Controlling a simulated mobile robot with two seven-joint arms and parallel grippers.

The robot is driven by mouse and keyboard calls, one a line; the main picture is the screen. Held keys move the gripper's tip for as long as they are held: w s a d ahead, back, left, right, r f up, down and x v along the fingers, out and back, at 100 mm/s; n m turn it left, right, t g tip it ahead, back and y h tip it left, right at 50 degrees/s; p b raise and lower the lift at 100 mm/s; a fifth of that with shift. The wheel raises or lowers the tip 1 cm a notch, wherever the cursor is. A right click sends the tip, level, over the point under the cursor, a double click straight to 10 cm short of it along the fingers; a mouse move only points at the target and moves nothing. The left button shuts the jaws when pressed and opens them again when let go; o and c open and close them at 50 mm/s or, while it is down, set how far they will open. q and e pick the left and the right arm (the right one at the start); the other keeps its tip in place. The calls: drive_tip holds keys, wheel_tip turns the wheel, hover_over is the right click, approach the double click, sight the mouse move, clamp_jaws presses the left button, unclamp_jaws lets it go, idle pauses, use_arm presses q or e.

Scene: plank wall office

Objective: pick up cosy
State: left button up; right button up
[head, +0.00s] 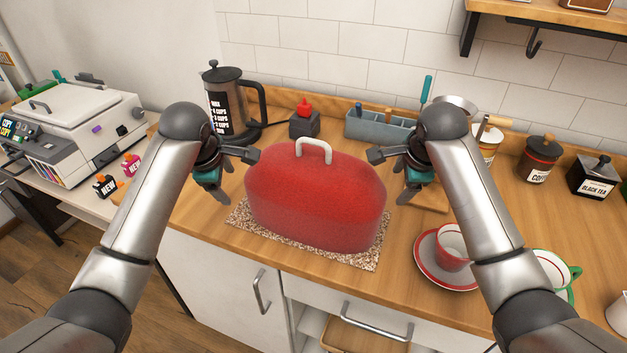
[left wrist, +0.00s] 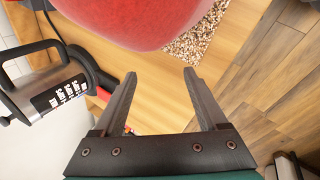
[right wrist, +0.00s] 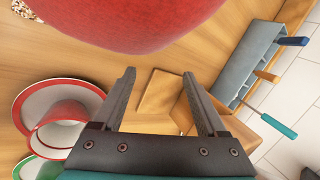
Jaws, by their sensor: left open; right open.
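The cosy (head: 315,205) is a large red, fuzzy rounded cover with a pale handle (head: 313,143) on top. It stands upright on a speckled mat (head: 357,258) on the wooden counter. My left gripper (head: 243,165) is open and empty beside the cosy's left side. In the left wrist view the cosy (left wrist: 140,20) lies beyond the fingertips, apart from them. My right gripper (head: 385,167) is open and empty beside the cosy's right side. In the right wrist view the cosy (right wrist: 135,22) is beyond its fingertips. What the cosy covers is hidden.
A red-rimmed saucer (head: 428,262) with a red cup (head: 453,247) stands right of the cosy. Canisters (head: 540,158) stand at right.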

use_arm(q)
drive_tip(key=shift+d, duration=0.3)
use_arm(e)
drive_tip(key=shift+a, duration=0.25)
